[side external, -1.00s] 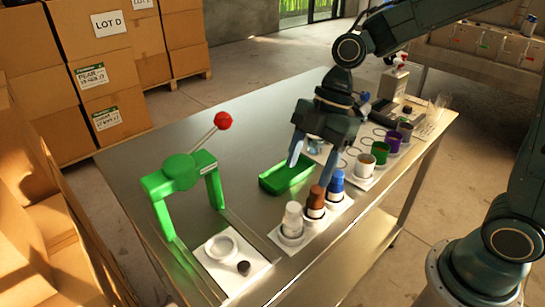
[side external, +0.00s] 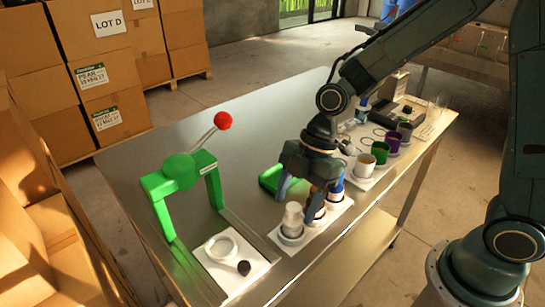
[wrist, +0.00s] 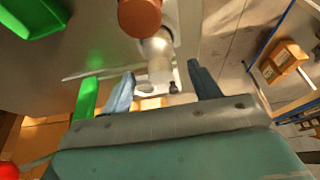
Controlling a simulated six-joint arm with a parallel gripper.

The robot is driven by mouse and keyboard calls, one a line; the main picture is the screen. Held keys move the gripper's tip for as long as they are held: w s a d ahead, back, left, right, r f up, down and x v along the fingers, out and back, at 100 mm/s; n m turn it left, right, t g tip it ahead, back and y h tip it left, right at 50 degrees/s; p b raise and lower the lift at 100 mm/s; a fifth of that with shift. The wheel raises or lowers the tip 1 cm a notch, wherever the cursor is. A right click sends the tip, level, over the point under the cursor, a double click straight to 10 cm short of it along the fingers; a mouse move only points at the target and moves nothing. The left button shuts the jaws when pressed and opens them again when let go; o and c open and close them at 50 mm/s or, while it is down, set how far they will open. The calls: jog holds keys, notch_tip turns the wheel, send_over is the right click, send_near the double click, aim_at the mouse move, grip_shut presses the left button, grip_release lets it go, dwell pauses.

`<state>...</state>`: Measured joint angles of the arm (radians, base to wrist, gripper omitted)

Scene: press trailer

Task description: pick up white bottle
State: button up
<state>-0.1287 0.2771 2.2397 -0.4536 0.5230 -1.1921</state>
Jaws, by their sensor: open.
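The white bottle (side external: 292,217) stands upright at the near-left end of a white holder strip, beside the brown bottle (side external: 316,205). It also shows in the wrist view (wrist: 157,48), between and beyond the finger tips. My gripper (side external: 301,197) is open and points down just above the bottle row, close to the white and brown bottles. In the wrist view my gripper (wrist: 161,74) has its two blue-grey fingers apart, with nothing visibly held. The gripper partly hides the brown and blue bottles in the side view.
The blue bottle (side external: 337,186) stands behind the brown one. A green tray (side external: 268,182) lies behind the row. A green press (side external: 180,174) with a red knob (side external: 223,120) stands left, by a white plate (side external: 228,281). Several paint cups, including a purple one (side external: 392,141), stand right.

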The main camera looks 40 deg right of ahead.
aim_at(291, 217)
jog(key=shift+x, duration=2.25)
jog(key=c, duration=1.1)
